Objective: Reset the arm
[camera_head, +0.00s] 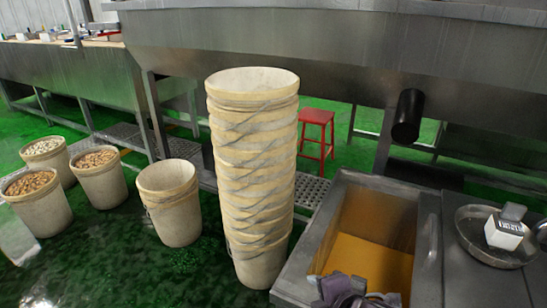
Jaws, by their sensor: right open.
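My right gripper (352,288) shows only in part at the bottom edge of the head view, grey and purplish. It is in front of the steel bin with the orange inside (368,228). Its jaws are open and I see nothing held in them. The rest of my right arm is out of the frame. My left gripper is not in view.
A tall stack of cream buckets (254,170) stands left of the bin. A single bucket (170,205) and several filled buckets (100,180) stand further left on the wet green floor. A metal pan (490,245) holding a white box (504,232) is on the right. A red stool (317,125) stands behind.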

